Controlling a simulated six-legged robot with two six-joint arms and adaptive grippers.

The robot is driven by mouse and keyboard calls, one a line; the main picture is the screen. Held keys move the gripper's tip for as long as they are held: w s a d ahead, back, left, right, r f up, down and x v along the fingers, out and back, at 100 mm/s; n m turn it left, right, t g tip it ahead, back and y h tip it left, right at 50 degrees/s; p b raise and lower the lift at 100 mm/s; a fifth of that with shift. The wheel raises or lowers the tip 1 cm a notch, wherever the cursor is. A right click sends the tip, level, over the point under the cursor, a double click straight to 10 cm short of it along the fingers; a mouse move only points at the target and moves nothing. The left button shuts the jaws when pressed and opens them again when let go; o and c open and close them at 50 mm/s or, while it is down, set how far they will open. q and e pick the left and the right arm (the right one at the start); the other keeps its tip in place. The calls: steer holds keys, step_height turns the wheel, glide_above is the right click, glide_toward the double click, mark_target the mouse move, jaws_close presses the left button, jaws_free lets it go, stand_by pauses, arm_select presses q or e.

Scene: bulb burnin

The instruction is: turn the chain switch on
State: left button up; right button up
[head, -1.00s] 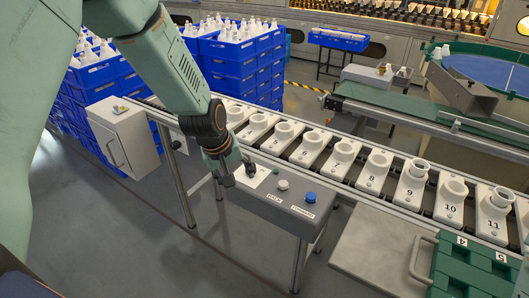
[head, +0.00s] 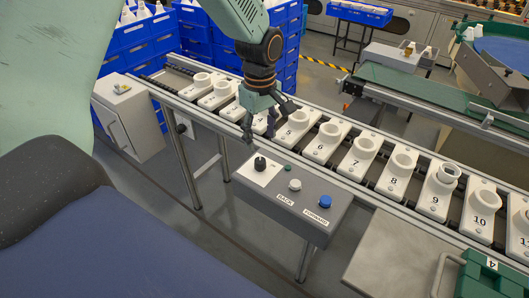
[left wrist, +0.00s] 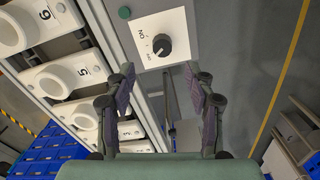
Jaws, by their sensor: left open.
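The chain switch is a black rotary knob (head: 260,163) on a white plate (head: 249,175), set at the left end of a grey control box (head: 277,208). It also shows in the left wrist view, where the knob (left wrist: 162,46) sits beside the printed word ON. Which way the knob points is too small to tell surely. My left gripper (head: 268,121) is open and empty, above and beyond the knob, apart from it. In the left wrist view its fingertips (left wrist: 160,72) are spread, with the knob ahead of the gap. My right gripper is not in view.
A white button (head: 295,185) labelled BACK and a blue button (head: 325,201) labelled FORWARD share the box. A conveyor (head: 322,171) of numbered white holders runs close behind it. Blue crates (head: 277,50) stand at the back.

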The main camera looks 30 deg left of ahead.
mark_target(260, 161)
arm_select(q)
steer(key=shift+s+d+r, duration=0.1)
steer(key=shift+s+d, duration=0.1)
steer(key=shift+s, duration=0.1)
steer(key=shift+s+f, duration=0.15)
steer(key=shift+f, duration=0.1)
steer(key=f, duration=0.4)
steer(key=f+b, duration=0.1)
steer(key=shift+w+a+f, duration=0.3)
steer(key=shift+f, duration=0.1)
steer(key=shift+s+d+f, duration=0.2)
steer(key=shift+d+f, duration=0.05)
steer(key=shift+f, duration=0.4)
steer(key=shift+w+a+f, duration=0.2)
steer(key=shift+f, duration=0.05)
steer(key=shift+s+d+r, duration=0.1)
steer(key=shift+d+r, duration=0.05)
steer(key=c, duration=0.4)
jaws_close()
